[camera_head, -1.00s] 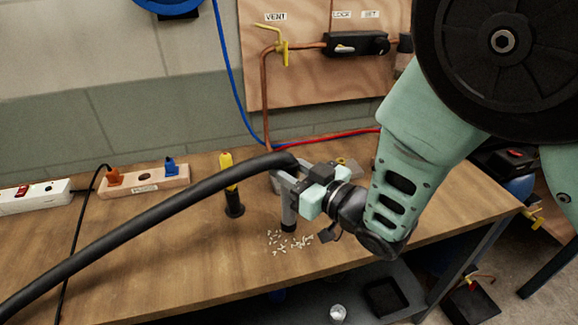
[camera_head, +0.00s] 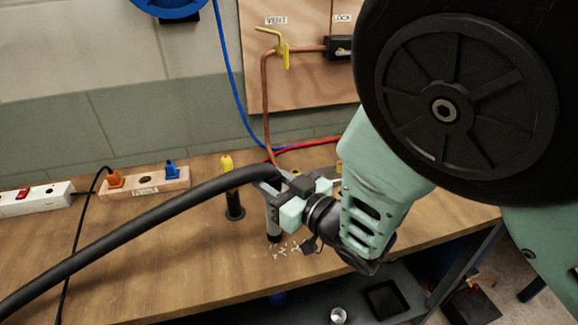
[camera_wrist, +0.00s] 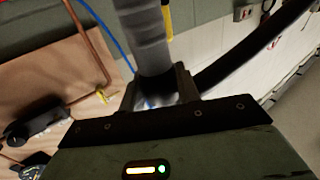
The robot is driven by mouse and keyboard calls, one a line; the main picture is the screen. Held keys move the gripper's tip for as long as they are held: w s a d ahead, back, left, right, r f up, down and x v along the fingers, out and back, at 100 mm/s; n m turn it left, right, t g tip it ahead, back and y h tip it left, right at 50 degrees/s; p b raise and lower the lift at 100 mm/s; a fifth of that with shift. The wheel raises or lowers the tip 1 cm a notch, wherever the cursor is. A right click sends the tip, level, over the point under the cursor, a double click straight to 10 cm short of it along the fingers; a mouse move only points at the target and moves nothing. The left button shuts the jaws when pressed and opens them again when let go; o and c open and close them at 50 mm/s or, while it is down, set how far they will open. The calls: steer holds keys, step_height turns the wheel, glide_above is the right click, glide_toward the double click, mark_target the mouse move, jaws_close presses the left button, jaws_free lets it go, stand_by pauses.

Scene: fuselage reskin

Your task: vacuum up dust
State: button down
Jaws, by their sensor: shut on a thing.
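My gripper (camera_head: 281,196) is shut on the grey vacuum nozzle (camera_head: 272,222), which points down at the wooden bench. A thick black hose (camera_head: 140,215) runs from its top to the lower left. The nozzle also shows close up in the wrist view (camera_wrist: 147,40), between the fingers. Pale dust bits (camera_head: 288,248) lie on the bench beside the nozzle's lower end. Whether the nozzle touches the bench is unclear. My gripper and wrist may hide some bits.
A yellow-handled tool (camera_head: 233,200) stands in a black holder left of the nozzle. Behind are a wooden socket block (camera_head: 145,187) and a white power strip (camera_head: 30,200). A board with a copper pipe (camera_head: 265,100) is on the wall. The bench front is clear.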

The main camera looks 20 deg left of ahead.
steer(key=shift+d+b, duration=0.5)
steer(key=shift+d, duration=3.3)
step_height(320, 180, up, 8)
steer(key=p, duration=0.5)
steer(key=shift+w+f, duration=0.2)
steer(key=shift+w, duration=0.15)
